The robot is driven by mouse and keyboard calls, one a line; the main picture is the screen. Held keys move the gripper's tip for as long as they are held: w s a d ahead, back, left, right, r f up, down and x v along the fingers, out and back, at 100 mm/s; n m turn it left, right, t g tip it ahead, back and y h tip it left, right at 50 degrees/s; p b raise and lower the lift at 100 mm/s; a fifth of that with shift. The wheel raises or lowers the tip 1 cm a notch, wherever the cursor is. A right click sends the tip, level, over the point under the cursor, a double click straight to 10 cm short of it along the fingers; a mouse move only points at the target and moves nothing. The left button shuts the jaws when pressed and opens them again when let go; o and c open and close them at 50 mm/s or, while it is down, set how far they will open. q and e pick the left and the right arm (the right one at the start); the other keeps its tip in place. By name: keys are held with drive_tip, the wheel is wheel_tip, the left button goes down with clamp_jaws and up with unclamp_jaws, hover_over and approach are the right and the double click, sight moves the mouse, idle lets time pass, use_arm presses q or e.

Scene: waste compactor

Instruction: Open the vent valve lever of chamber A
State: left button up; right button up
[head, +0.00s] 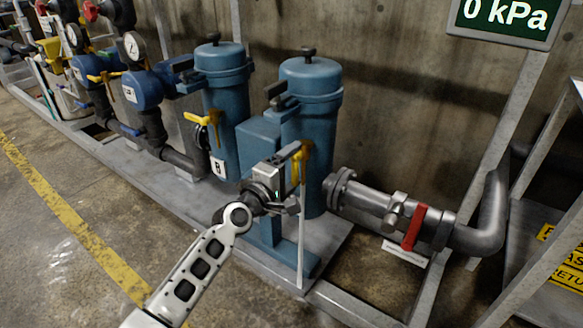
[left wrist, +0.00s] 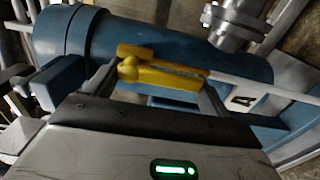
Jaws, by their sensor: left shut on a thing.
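Chamber A is the right-hand blue upright cylinder (head: 312,95) in the head view. Its label "A" shows in the left wrist view (left wrist: 243,101). The yellow vent valve lever (head: 304,160) is at the front of chamber A, partly hidden by my gripper. In the left wrist view the yellow lever (left wrist: 165,78) lies across the space between my finger ends. My left gripper (head: 294,153) is shut on this lever. The fingers hide part of the grip. My right gripper is in neither view.
Blue chamber B (head: 226,95) stands to the left with its own yellow lever (head: 200,119). A grey pipe with a red handle (head: 414,228) runs out to the right. A display (head: 505,16) reads 0 kPa. Open floor (head: 60,235) lies at the front left.

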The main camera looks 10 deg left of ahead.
use_arm(q)
drive_tip(key=o, duration=1.1)
drive_tip(key=shift+o, duration=1)
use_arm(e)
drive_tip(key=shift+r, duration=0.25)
use_arm(q)
drive_tip(key=p+v, duration=0.2)
drive_tip(key=v, duration=1.4)
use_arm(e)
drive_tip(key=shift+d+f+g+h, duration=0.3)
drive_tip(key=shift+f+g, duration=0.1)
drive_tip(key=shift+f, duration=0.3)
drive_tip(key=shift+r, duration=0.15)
